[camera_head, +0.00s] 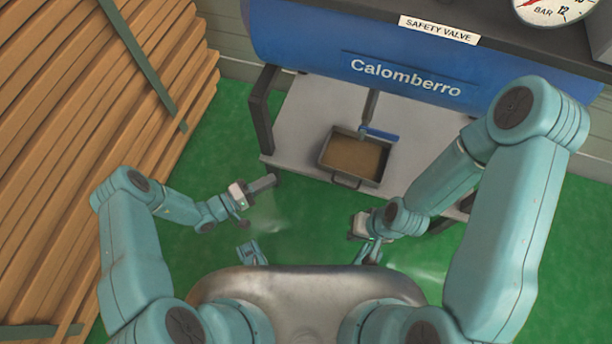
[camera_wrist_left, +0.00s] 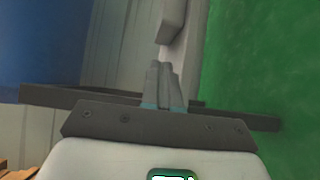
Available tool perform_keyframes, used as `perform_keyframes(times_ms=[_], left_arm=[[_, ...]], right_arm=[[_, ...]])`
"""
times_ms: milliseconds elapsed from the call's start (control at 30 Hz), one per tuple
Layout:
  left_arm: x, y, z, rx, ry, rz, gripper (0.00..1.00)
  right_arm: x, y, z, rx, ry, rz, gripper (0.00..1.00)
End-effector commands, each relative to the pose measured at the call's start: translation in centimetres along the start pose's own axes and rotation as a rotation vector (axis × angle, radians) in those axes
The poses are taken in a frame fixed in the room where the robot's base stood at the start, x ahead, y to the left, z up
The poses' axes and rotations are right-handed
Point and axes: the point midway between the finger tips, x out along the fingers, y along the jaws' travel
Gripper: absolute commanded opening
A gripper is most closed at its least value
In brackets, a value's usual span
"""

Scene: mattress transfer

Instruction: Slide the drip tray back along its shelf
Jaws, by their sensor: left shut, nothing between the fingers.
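The drip tray (camera_head: 348,176) is a dark rectangular pan with brownish contents and a handle on its front side. It sits on the pale shelf (camera_head: 300,130) below the blue tank, under a valve pipe with a blue lever. My left gripper (camera_head: 268,181) is shut and empty, in front of the shelf's left front corner, apart from the tray. In the left wrist view its fingers (camera_wrist_left: 164,86) are together, pointing toward a pale edge. My right gripper (camera_head: 358,228) is low, in front of the shelf and near the tray's front side; its fingers are not clear.
The blue tank (camera_head: 400,65) lettered "Calomberro" spans above the shelf. A dark frame post (camera_head: 262,108) stands at the shelf's left end. Stacked wooden planks (camera_head: 90,130) fill the left side. The green floor (camera_head: 215,150) between planks and shelf is clear.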

Motion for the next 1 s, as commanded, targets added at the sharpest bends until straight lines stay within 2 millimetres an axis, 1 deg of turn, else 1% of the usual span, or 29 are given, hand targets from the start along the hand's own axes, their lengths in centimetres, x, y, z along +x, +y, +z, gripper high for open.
perform_keyframes(times_ms=[33,167,267,500,600,700,800,1000], left_arm=[[-0.1,-0.5,-0.6,0.017,0.025,0.014,0.00],[0.9,-0.3,-0.7,0.030,0.035,0.024,0.00],[2.6,-0.3,-0.6,0.030,0.031,0.023,0.00],[7.8,-0.3,-0.6,0.028,0.030,0.022,0.00],[9.7,-0.2,-0.4,0.025,0.030,0.022,0.00],[10.8,-0.1,0.8,0.023,0.031,0.021,0.00],[11.6,-0.1,1.5,0.025,0.033,0.020,0.00],[12.3,0.0,2.0,0.025,0.036,0.020,0.00]], right_arm=[[0.5,0.2,0.0,0.000,0.000,0.000,0.00],[0.7,0.3,-0.1,0.001,0.002,0.000,0.00],[1.1,0.5,-0.2,0.004,0.005,0.000,0.00],[2.4,1.2,-0.6,0.013,0.015,0.002,0.00],[2.8,1.4,-0.7,0.017,0.018,0.002,0.00],[3.0,1.6,-0.8,0.019,0.020,0.002,0.00],[3.1,1.7,-0.8,0.021,0.021,0.002,0.00],[3.2,1.7,-0.9,0.022,0.022,0.003,0.00]])
